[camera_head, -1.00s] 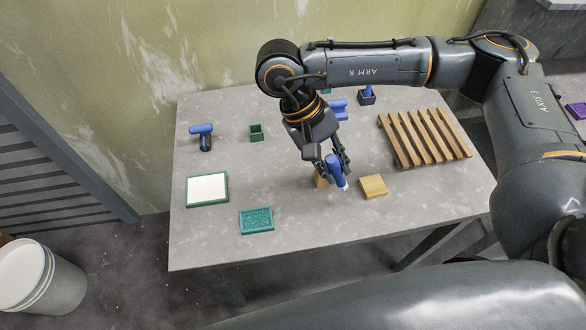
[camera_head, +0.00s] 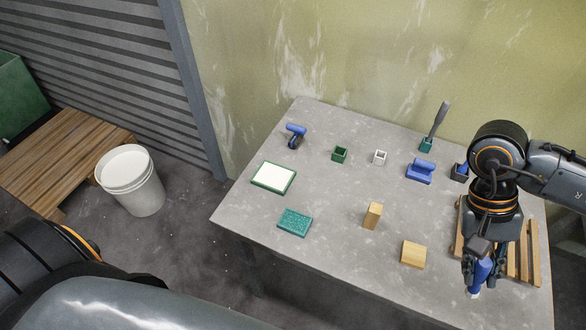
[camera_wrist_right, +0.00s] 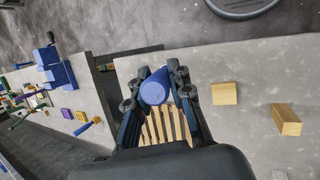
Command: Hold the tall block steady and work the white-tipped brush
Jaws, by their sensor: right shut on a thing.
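The tall wooden block (camera_head: 373,215) stands upright on the grey table, clear of both grippers. It also shows at the right of the right wrist view (camera_wrist_right: 287,120). My right gripper (camera_head: 480,273) is shut on the blue brush (camera_head: 483,270), whose white tip (camera_head: 474,294) points down at the table's right front. The right wrist view shows the blue end of the brush (camera_wrist_right: 155,90) between the fingers. I cannot tell whether the tip touches anything. My left gripper is out of view.
A low wooden block (camera_head: 413,254) lies between the tall block and my right gripper. A slatted wooden rack (camera_head: 524,255) is partly hidden behind my right arm. A white-topped green tray (camera_head: 274,177), teal pad (camera_head: 295,222) and blue stamp (camera_head: 420,171) lie on the table. A white pail (camera_head: 130,180) stands left.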

